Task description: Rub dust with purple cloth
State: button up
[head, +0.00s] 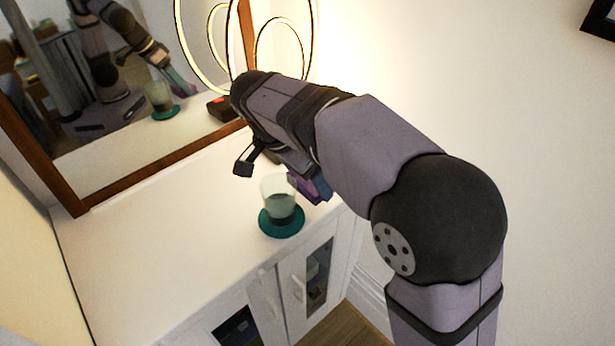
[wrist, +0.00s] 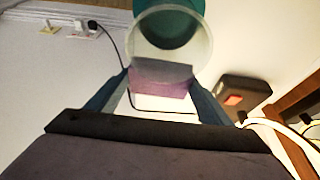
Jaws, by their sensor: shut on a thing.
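The purple cloth (wrist: 160,89) is a small block-like piece held between my gripper's two blue-grey fingers in the wrist view. In the head view its purple edge (head: 301,187) shows beside the glass. My gripper (head: 312,188) is shut on it, low near the cabinet top's front edge, partly hidden by my arm. I cannot tell whether the cloth touches the surface. A clear glass (head: 280,196) stands upright on a teal coaster (head: 270,225), just left of my gripper. The glass (wrist: 165,48) overlaps the cloth's far edge in the wrist view. No dust can be made out.
The white cabinet top (head: 160,240) is clear at left. A wood-framed mirror (head: 110,195) stands along its back. A ring lamp (head: 285,45) stands behind my arm. A black box with a red patch (wrist: 242,95) lies near my gripper; a black cable (wrist: 117,50) runs beyond.

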jog(key=shift+r+p, duration=1.35)
jog(key=shift+r, duration=0.6)
